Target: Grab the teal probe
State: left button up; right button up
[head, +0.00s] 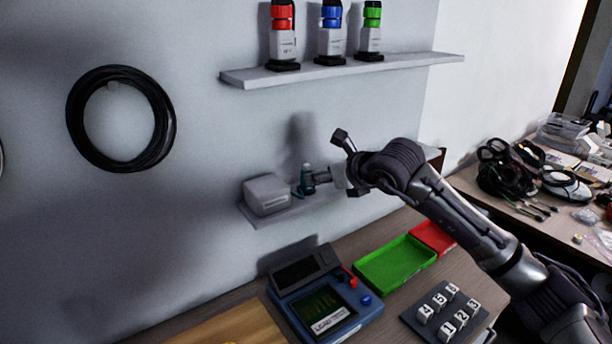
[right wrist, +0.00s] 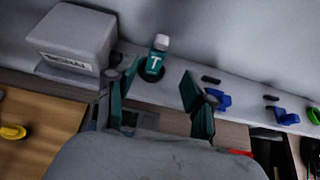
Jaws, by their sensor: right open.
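The teal probe (head: 307,181) stands upright on the small lower wall shelf, to the right of a pale box. In the right wrist view the probe (right wrist: 154,66) has a light top and a white letter T. My right gripper (head: 321,177) reaches in from the right, with its fingers close to the probe. In the right wrist view my right gripper (right wrist: 160,82) is open, one finger on each side, and the probe stands just beyond the gap between them. The gripper partly hides the shelf in the head view. My left gripper is out of view.
The pale box (head: 267,195) stands left of the probe on the lower shelf (head: 268,219). Blue holders (right wrist: 221,99) sit further right along the shelf. Below are a blue tester (head: 321,302), a green tray (head: 395,264) and a red tray (head: 433,237). An upper shelf (head: 345,70) holds colored-capped items.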

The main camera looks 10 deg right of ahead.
aim_at(308, 171)
jog(key=shift+x, duration=0.8)
jog(key=p+x, duration=0.3)
jog(key=x, duration=0.1)
jog(key=shift+w+a+r, duration=0.1)
jog(key=shift+a+r, duration=0.15)
jog(key=shift+a, duration=0.1)
jog(key=shift+w+a+f, duration=0.15)
jog(key=shift+w+f, duration=0.2)
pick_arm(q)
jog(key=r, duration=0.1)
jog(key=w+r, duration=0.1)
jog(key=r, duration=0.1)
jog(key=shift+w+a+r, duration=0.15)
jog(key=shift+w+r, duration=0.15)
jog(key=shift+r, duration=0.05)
pick_arm(e)
grip_shut()
